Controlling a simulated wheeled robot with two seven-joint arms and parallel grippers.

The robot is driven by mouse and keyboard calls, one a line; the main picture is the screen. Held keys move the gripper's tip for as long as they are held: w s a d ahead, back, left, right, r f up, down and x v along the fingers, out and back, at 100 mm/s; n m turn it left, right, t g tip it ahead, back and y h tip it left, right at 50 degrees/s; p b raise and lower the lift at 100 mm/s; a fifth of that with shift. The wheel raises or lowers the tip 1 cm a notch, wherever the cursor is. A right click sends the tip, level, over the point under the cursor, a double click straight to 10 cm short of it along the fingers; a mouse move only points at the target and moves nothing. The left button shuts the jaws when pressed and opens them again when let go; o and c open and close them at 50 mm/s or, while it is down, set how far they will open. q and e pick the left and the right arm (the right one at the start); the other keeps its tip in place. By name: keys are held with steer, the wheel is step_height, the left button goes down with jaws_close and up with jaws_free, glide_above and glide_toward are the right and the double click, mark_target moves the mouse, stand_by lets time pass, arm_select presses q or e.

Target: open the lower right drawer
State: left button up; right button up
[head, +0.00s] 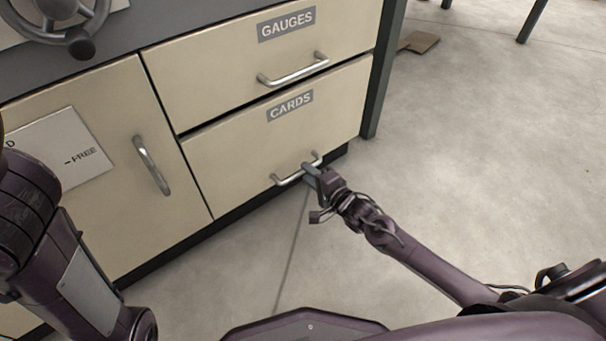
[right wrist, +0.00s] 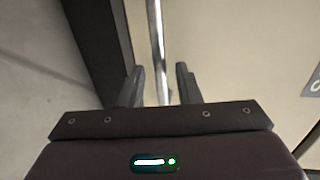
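The lower right drawer (head: 235,150), cream with a grey "CARDS" label (head: 290,106), looks shut, its front in line with the drawer above. Its silver bar handle (head: 290,179) runs along the lower part of the front. My right gripper (head: 308,168) is at the right half of this handle. In the right wrist view, the handle bar (right wrist: 157,45) passes between the two fingers of the right gripper (right wrist: 160,85), with a gap showing on both sides, so it is open around the bar. My left arm shows at the left edge of the head view, but its gripper does not show.
The "GAUGES" drawer (head: 225,75) above is shut, with its own bar handle (head: 293,70). A cabinet door (head: 105,195) with a vertical handle (head: 151,165) is to the left. A dark cabinet leg (head: 382,75) stands at the right.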

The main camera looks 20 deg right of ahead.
steer(key=shift+b+x, duration=0.6)
steer(key=shift+x, duration=0.8)
jaws_close()
